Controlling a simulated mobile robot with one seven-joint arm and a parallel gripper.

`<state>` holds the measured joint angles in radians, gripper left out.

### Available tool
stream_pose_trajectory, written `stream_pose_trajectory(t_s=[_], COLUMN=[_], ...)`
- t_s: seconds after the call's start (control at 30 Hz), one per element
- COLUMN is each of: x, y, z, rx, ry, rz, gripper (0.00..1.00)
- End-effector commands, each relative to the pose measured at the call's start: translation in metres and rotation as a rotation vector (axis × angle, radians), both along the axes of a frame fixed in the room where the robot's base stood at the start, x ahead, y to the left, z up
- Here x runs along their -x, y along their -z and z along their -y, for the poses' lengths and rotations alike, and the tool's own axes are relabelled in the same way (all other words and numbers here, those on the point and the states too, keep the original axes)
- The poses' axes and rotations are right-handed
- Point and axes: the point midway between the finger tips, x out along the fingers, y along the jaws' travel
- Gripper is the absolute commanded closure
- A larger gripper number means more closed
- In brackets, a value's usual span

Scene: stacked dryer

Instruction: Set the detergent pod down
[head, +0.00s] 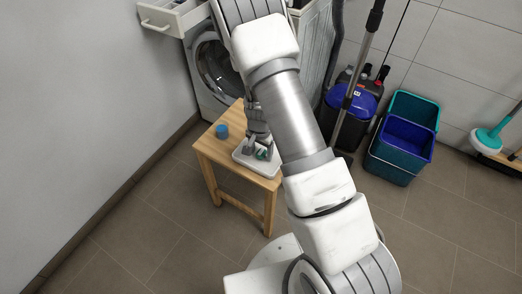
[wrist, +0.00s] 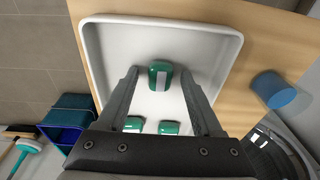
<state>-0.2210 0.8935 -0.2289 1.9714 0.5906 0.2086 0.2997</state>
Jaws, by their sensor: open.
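A green and white detergent pod (wrist: 160,76) lies on the floor of a white tray (wrist: 232,45), between and slightly beyond my fingertips in the wrist view. My gripper (wrist: 159,80) is open, with a visible gap on each side of this pod. Two more pods, one at the left (wrist: 133,124) and one at the right (wrist: 168,128), lie in the tray nearer the gripper's base. In the head view the tray (head: 270,168) sits on a small wooden table (head: 215,150). My gripper (head: 258,151) points down over it, and my arm hides part of the tray.
A blue cup (head: 222,131) stands on the table beside the tray; it also shows in the wrist view (wrist: 272,88). A washing machine (head: 212,70) with an open drawer (head: 165,17) is behind. Blue and teal buckets (head: 402,140) and a vacuum (head: 352,105) stand at right.

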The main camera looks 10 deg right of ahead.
Motion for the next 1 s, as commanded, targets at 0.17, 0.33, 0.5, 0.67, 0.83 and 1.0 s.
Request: stream_pose_trajectory(t_s=[0.17, 0.33, 0.5, 0.67, 0.83, 1.0], x=[0.000, 0.004, 0.009, 0.012, 0.014, 0.015], y=[-0.016, -0.053, -0.089, -0.112, -0.125, -0.156], z=[-0.001, -0.003, -0.005, -0.006, -0.007, -0.014], rx=[0.001, -0.001, 0.000, 0.000, -0.003, -0.039], ry=[-0.001, -0.001, -0.001, -0.001, -0.003, -0.042], rz=[0.002, 0.003, 0.003, 0.001, 0.002, 0.023], gripper=[0.32, 0.32, 0.32, 0.32, 0.32, 0.32])
